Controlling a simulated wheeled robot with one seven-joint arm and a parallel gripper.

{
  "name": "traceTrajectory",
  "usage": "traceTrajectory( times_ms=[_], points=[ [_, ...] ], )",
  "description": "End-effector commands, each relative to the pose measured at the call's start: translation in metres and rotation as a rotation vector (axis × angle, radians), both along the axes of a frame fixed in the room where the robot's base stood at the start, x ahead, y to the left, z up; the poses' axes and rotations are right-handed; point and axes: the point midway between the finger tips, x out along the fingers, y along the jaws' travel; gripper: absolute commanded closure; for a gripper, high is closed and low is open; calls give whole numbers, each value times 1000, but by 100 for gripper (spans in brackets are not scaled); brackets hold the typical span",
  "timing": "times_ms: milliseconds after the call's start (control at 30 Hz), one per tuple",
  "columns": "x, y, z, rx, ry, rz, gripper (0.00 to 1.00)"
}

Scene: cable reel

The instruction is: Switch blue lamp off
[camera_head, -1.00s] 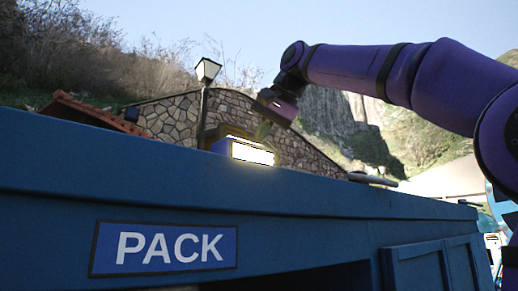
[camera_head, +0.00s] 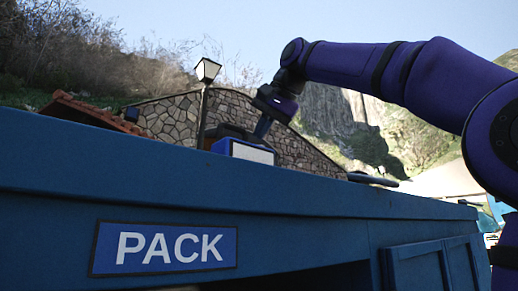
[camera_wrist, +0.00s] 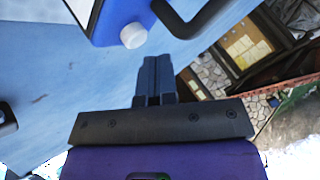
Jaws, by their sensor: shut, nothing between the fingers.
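The blue lamp (camera_head: 243,151) stands on top of the blue cabinet (camera_head: 300,215), and its white panel is unlit. In the wrist view the lamp (camera_wrist: 161,10) is at the top, with a round white knob (camera_wrist: 133,35) on its side and a dark handle. My gripper (camera_wrist: 155,62) is shut and empty, its fingertips just below and right of the knob, with a small gap showing in this view. In the head view my gripper (camera_head: 263,128) reaches down at the lamp's right rear; the knob is hidden there.
A "PACK" sign (camera_head: 164,248) is on the cabinet's front. A dark flat item (camera_head: 372,179) lies on the cabinet top to the right. Another dark handle (camera_wrist: 7,118) shows at the left in the wrist view. A stone wall and lamp post (camera_head: 203,95) stand behind.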

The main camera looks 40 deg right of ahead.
Motion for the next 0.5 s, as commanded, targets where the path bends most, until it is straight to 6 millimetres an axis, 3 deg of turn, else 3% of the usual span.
traceTrajectory(
  times_ms=[500],
  points=[
    [0, 0, 11, 1, -1, -1, 100]
  ],
)
